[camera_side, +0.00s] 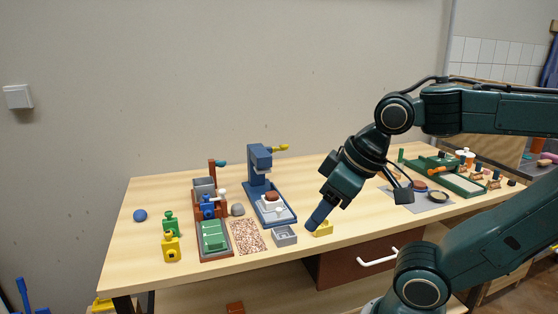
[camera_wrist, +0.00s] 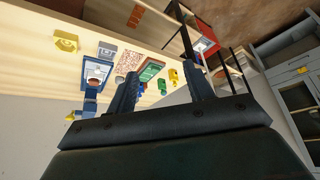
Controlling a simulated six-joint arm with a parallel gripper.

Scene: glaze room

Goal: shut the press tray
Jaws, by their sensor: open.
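The blue press (camera_side: 259,160) stands mid-table with a yellow lever at its top and a long blue base (camera_side: 290,217). Its pale tray (camera_side: 268,217) sits on the base, forward of the press head, with a reddish-brown round piece (camera_side: 271,197) and a white knob (camera_side: 279,209). The press shows upside down at the left of the wrist view (camera_wrist: 86,94). My gripper (camera_side: 316,224) points down to the right of the press, close to a small yellow block (camera_side: 324,229); I cannot tell if they touch. In the wrist view its fingers (camera_wrist: 160,72) are apart with nothing held between them.
A grey box (camera_side: 285,237) stands just in front of the press. A speckled mat (camera_side: 247,237) and a red-brown device with a green slab (camera_side: 213,235) lie left. Yellow (camera_side: 171,247) and green (camera_side: 170,225) pieces stand further left. A green tray (camera_side: 464,184) is at right.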

